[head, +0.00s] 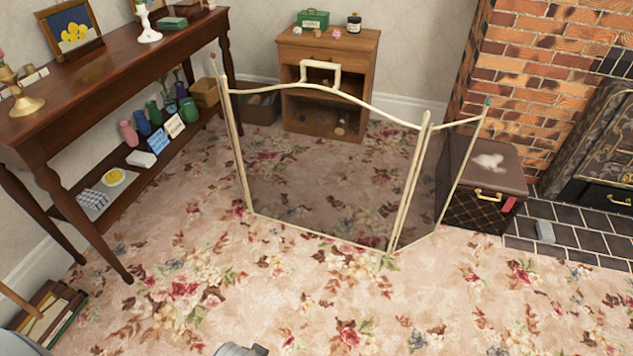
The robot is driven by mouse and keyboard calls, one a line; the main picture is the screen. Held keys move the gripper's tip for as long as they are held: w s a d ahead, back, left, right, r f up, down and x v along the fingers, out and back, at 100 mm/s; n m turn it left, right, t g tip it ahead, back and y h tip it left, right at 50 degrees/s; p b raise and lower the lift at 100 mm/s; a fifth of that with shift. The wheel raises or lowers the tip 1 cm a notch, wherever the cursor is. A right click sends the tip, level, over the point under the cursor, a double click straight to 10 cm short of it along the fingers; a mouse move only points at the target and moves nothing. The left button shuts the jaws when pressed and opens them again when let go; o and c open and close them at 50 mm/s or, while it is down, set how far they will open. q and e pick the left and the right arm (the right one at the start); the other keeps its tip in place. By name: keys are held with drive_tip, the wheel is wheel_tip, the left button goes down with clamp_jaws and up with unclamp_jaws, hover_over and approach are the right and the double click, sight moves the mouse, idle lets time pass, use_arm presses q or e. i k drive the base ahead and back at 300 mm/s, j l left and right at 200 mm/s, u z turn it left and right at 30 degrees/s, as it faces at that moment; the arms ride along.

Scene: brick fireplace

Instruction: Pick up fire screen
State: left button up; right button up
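The fire screen (322,165) stands upright on the floral carpet in the middle of the head view. It has a cream metal frame, a dark see-through mesh and a cream handle on its top rail. A narrower side panel folds back on the right. A small grey piece at the bottom edge, left of centre, looks like part of my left gripper (241,349). It is well in front of the screen and apart from it, and its fingers are cut off by the frame. My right gripper is not in view.
A dark wooden console table (100,70) with ornaments stands on the left. A small wooden cabinet (330,55) is behind the screen. A brown box seat (485,180) and the dark tiled hearth (575,235) are at right. The carpet in front is clear.

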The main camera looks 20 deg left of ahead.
sight(316, 160)
drive_tip(key=i+j, duration=0.15)
drive_tip(key=i, duration=0.4)
drive_tip(key=i+j, duration=0.15)
drive_tip(key=i, duration=0.45)
